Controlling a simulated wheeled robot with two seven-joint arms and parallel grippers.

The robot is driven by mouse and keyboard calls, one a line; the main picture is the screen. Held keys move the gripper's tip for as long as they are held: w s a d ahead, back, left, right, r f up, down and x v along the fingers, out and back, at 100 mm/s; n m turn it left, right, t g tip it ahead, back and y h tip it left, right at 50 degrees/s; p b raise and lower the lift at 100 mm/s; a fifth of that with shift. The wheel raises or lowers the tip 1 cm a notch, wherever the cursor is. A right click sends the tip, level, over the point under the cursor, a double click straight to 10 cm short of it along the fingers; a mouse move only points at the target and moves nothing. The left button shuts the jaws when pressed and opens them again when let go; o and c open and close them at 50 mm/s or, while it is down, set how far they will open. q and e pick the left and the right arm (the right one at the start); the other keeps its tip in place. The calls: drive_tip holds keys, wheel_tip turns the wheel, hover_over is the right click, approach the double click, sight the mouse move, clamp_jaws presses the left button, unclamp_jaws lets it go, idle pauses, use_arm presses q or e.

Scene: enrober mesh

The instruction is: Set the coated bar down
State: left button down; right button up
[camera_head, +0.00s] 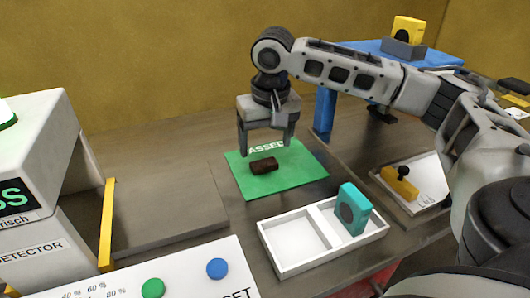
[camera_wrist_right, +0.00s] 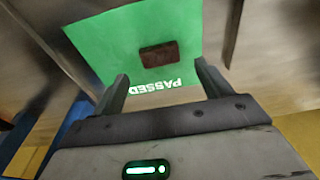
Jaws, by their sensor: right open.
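The coated bar (camera_head: 263,165) is a small dark brown block. It lies on the green mat (camera_head: 295,180) marked PASSED, near the mat's middle. The bar also shows in the right wrist view (camera_wrist_right: 159,55), flat on the green mat (camera_wrist_right: 110,45), beyond my fingertips. My right gripper (camera_head: 265,152) is open and empty. It points down just above and behind the bar, apart from it. In the right wrist view the fingers (camera_wrist_right: 162,85) stand wide apart, with the mat's lettering between them. My left gripper is not in view.
A white two-compartment tray (camera_head: 290,245) stands in front of the mat, with a teal block (camera_head: 352,210) in its right part. A yellow stamp-like object (camera_head: 400,183) is at right. A detector machine (camera_head: 40,190) and yellow post (camera_head: 106,225) stand left. The counter left of the mat is clear.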

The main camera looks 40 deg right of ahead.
wheel_tip(320, 180, up, 7)
drive_tip(key=s, duration=0.1)
drive_tip(key=shift+a+p, duration=0.15)
drive_tip(key=shift+p, duration=0.15)
drive_tip(key=shift+f, duration=0.15)
